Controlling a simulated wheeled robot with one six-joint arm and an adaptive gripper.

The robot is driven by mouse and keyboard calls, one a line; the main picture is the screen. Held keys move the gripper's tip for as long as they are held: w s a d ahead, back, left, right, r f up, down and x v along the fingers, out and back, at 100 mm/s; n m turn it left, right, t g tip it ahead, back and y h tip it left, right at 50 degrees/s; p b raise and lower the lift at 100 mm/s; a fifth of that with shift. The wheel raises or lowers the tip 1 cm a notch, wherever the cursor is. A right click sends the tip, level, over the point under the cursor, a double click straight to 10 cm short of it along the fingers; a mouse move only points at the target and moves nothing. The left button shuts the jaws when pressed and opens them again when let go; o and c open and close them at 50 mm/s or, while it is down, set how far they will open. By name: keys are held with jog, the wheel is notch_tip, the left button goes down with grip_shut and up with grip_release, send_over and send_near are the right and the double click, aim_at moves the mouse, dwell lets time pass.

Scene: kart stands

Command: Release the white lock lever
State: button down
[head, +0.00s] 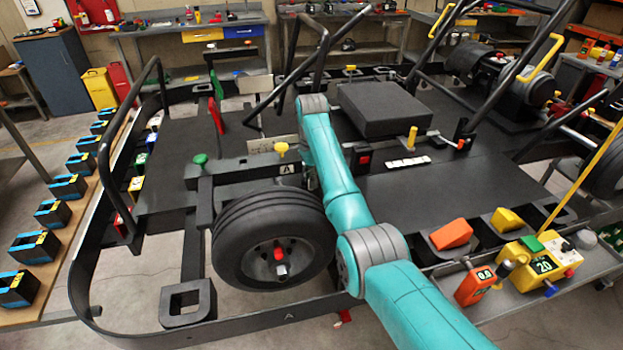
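I cannot pick out the white lock lever for certain. Pale candidates on the kart are a white piece (408,163) on the dark deck right of my arm, and a white plate (272,145) behind the wheel. The black kart wheel (240,236) with a red hub and silver nut is in the middle. A yellow knob (281,150) and a green knob (200,160) stand near it. My teal arm reaches from the lower right to above the wheel, then bends down. My gripper is hidden behind the arm, so its state does not show.
Black tubular bars rise at left and right of the kart. A black box (380,108) sits on the deck. A side tray at right carries a yellow device (540,262) and orange items. A bench at left holds several black-and-blue bins. Bare floor shows at front left.

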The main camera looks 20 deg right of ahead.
jog(key=shift+d, duration=0.1)
jog(key=shift+w+d+n, duration=0.45)
jog(key=shift+d+n, duration=0.3)
jog(key=shift+n, duration=1.1)
jog(key=shift+w+d+n, duration=0.4)
jog(key=shift+d+n, duration=0.4)
jog(key=shift+n, duration=1)
jog(key=shift+w+d+n, duration=0.45)
jog(key=shift+d+n, duration=0.3)
jog(key=shift+n, duration=1.1)
jog(key=c, duration=1.1)
grip_release()
